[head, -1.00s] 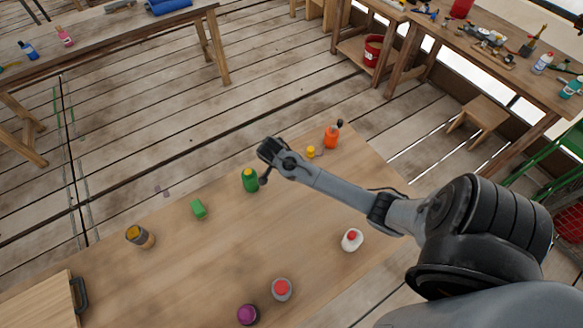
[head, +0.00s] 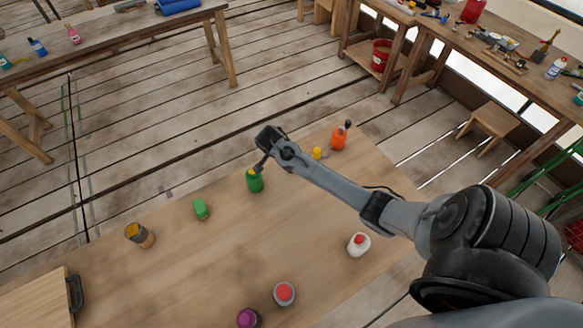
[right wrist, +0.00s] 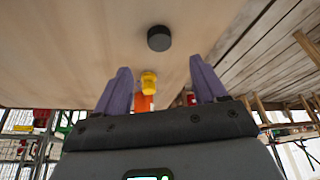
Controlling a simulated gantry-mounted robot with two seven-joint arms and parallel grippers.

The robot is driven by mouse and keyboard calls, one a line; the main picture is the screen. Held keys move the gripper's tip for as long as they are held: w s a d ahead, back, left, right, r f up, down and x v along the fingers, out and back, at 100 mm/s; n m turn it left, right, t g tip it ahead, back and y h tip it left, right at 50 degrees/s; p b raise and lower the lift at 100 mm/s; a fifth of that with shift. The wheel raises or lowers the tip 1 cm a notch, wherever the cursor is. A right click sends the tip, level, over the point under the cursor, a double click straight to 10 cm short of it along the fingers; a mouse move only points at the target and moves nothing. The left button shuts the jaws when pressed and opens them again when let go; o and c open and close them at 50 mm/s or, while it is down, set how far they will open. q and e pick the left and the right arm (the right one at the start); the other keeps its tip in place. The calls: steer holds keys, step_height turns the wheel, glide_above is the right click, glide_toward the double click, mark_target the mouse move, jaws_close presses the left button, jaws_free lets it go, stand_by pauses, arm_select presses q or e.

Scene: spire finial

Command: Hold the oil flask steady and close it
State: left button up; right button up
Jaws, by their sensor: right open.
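Which container is the oil flask is not clear to me. A green bottle (head: 255,183) with a yellowish top stands upright near the table's far edge. My right gripper (head: 260,163) is open, at or above its top in the head view; I cannot tell whether they touch. In the right wrist view, nothing is between the purple fingers of my right gripper (right wrist: 160,85) up close. A black round cap-like piece (right wrist: 159,38) lies on the table there. Beyond it are a small yellow piece (right wrist: 148,82) and an orange bottle (right wrist: 143,103). My left gripper is not in view.
The table's middle is clear.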

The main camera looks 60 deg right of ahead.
steer(key=shift+x, duration=1.6)
steer(key=shift+b+x, duration=0.45)
steer(key=shift+x, duration=2.15)
steer(key=shift+a, duration=0.15)
steer(key=c, duration=1.1)
